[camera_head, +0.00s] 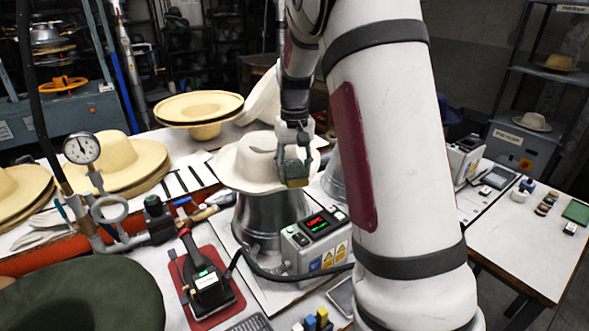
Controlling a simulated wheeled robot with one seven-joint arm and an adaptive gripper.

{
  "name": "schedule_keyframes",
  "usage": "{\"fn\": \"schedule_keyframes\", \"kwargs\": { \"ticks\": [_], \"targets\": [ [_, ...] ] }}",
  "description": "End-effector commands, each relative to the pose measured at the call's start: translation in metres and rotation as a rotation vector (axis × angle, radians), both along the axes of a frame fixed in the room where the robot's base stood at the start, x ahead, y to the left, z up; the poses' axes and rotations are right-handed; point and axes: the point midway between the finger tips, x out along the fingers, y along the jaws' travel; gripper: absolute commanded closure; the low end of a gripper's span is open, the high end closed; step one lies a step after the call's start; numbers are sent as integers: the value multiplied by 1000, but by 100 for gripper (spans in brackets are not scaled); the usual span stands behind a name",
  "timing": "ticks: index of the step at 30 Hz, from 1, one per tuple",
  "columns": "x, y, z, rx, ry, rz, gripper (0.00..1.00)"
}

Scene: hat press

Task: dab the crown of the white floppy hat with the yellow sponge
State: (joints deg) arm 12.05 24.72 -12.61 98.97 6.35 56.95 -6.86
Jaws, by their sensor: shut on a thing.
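The white floppy hat (240,165) sits on a metal hat block (262,215) near the middle of the table. My gripper (294,168) comes down from above at the right side of the hat's crown. It is shut on the yellow sponge (296,182), a small tan-yellow block that shows at its lower end. The sponge is in front of the hat's right brim in this view. I cannot tell whether it touches the hat. My arm hides part of the table to the right.
A control box (315,243) with a red display stands right of the block's base. A black iron-like tool (208,287) rests on a red mat (190,322). A green hat (85,295) fills the lower left.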

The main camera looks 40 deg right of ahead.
Motion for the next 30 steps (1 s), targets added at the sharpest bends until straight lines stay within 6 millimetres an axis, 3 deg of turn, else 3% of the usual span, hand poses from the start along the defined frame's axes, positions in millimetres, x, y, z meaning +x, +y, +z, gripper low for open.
{"fn": "schedule_keyframes", "kwargs": {
  "ticks": [17, 30],
  "targets": [
    [-2, 0, 0, 0, -1, 0, 78],
    [-21, 0, 1, 0, 1, 0, 78]
  ]
}}
